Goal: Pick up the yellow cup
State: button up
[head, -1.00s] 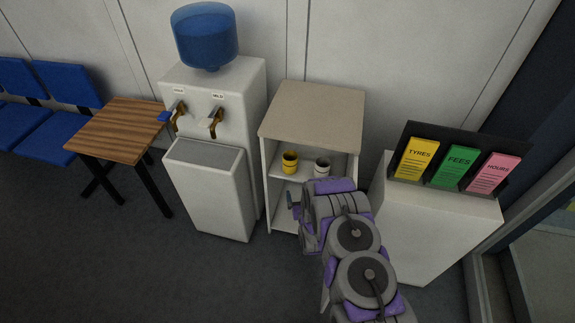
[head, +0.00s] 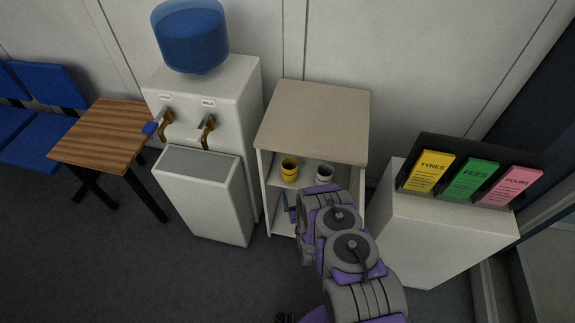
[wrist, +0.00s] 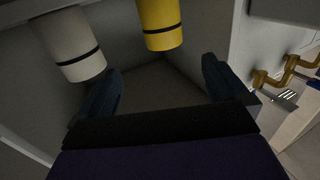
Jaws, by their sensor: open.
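The yellow cup (head: 289,170) stands on the upper shelf of an open cabinet (head: 313,115), left of a white cup (head: 324,174). In the wrist view the yellow cup (wrist: 160,22) has a dark band and is cut off by the top edge. The white cup (wrist: 72,46) is to its left. My gripper (wrist: 162,66) is open and empty, its two dark blue fingers spread. The yellow cup lies beyond the fingertips, between them sideways, and not touching them. In the head view my arm covers the lower cabinet and hides most of the gripper.
A water dispenser (head: 205,180) stands close left of the cabinet, with its taps facing forward. A wooden table (head: 103,135) is farther left. A white stand (head: 440,235) with coloured leaflets is at the right. Cabinet side walls flank the shelf opening.

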aim_at(292, 172)
jog(key=w+a, duration=0.1)
jog(key=w, duration=0.2)
jog(key=w+a+b, duration=0.1)
jog(key=w, duration=0.3)
jog(key=w+a+b, duration=0.1)
jog(key=w, duration=0.2)
jog(key=shift+w, duration=0.15)
jog(key=shift+w+d+r+b, duration=0.1)
jog(key=shift+w+d+b, duration=0.15)
jog(key=shift+w+b, duration=0.45)
jog(key=w, duration=0.1)
jog(key=w+a+b, duration=0.1)
jog(key=w, duration=0.3)
jog(key=shift+a, duration=0.35)
jog(key=shift+d, duration=0.15)
jog(key=shift+c, duration=0.2)
jog(key=shift+c, duration=0.7)
jog(key=c, duration=0.8)
